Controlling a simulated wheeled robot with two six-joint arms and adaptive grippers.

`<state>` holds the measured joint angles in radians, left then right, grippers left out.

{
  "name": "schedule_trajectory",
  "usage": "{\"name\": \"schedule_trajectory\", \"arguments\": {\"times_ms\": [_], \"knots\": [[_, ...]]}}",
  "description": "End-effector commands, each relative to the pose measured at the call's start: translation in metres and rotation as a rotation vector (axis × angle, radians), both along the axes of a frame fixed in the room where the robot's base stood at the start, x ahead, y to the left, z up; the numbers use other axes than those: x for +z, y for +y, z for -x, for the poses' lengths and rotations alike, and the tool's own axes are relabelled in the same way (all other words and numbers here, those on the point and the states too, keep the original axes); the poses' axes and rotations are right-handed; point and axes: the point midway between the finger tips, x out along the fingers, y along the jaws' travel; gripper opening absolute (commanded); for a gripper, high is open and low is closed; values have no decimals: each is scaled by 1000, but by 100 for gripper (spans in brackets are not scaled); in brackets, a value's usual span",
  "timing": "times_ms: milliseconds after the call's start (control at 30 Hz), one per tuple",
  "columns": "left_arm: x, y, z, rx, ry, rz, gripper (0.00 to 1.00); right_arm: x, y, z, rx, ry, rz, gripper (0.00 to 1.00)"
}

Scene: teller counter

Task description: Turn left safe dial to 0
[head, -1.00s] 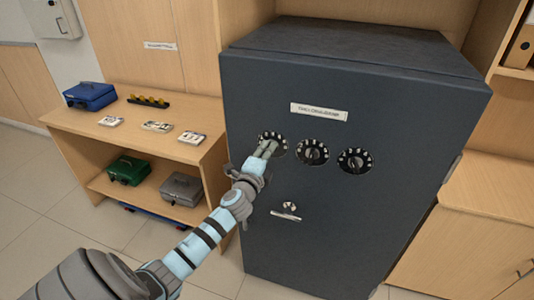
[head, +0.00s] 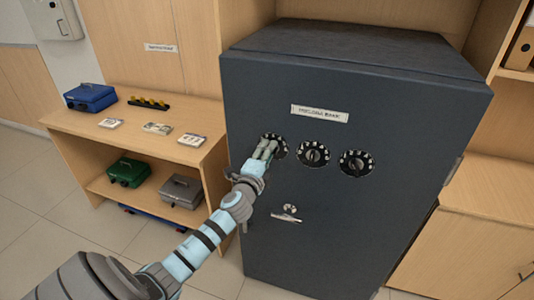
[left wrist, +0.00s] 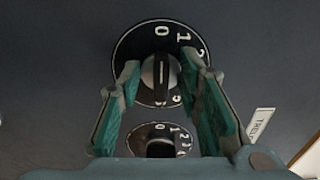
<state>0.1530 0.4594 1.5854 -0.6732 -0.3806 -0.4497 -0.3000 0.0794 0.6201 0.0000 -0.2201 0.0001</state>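The left safe dial (head: 281,144) is the leftmost of three dials on the dark safe's front; in the head view my left gripper (head: 266,149) partly covers it. In the left wrist view its black numbered plate (left wrist: 138,42) shows 0 at the top and 1 to the right. Its dark knob (left wrist: 161,75) lies between the fingertips of my left gripper (left wrist: 161,68), with a narrow gap seeming to show on each side. The knob's pale line runs up and down in this view, in line with the 0. My right gripper is not in view.
The middle dial (head: 313,154) and right dial (head: 357,163) sit close beside it; one dial also shows low in the left wrist view (left wrist: 134,133). A small handle (head: 287,217) is below. A wooden shelf (head: 75,126) with boxes stands left of the safe (head: 330,245).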

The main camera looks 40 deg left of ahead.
Motion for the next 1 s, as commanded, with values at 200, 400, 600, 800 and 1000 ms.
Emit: {"name": "schedule_trajectory", "arguments": {"times_ms": [200, 400, 600, 800, 1000], "knots": [[0, -3, 9, -2, 0, -2, 32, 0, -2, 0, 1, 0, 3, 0], [-1, -20, 57, -3, 3, -3, 32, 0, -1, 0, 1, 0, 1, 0], [-1, -35, 102, -1, 2, 0, 32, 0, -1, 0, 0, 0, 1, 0], [0, -39, 115, 0, 0, 0, 32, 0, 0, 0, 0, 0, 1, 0], [0, -39, 114, 0, 0, 0, 32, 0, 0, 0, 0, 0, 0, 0]]}}
